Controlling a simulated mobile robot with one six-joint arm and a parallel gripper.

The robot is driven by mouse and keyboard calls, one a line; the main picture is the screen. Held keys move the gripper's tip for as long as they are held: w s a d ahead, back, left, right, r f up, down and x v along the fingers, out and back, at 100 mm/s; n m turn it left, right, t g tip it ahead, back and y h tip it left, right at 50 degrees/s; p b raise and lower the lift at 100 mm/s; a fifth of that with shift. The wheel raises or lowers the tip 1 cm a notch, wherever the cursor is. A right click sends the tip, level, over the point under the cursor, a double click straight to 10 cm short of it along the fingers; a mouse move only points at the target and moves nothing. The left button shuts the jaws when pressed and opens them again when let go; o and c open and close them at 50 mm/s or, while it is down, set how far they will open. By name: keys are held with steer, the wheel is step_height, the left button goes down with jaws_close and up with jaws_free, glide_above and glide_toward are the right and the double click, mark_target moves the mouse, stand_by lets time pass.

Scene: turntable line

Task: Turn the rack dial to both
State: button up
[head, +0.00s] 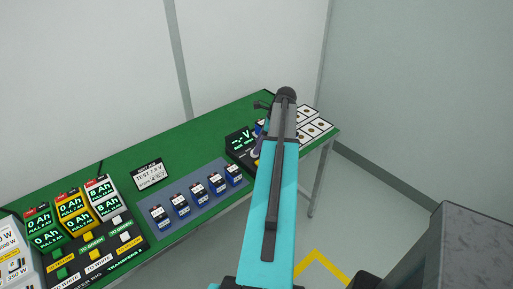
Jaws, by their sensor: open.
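I cannot make out the rack dial in the head view. A white unit with watt readings (14,262) is cut off by the left edge, and it may be the rack. My gripper (262,105) is small and dark at the far end of my turquoise arm, over the far right part of the green bench (120,178). It looks open and empty, but its fingers are hard to see. My arm hides part of the bench and of the black voltage meter (240,139).
A black transfer rig (127,256) with several battery packs stands at the lower left. Several small blue cells (198,191) sit on a blue-grey mat. A test sign (150,175) lies behind them. White tiles (316,126) lie at the far right end. Floor shows beyond the bench's right side.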

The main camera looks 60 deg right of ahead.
steer(key=shift+p+x, duration=0.3)
steer(key=shift+x, duration=1.4)
steer(key=c, duration=1)
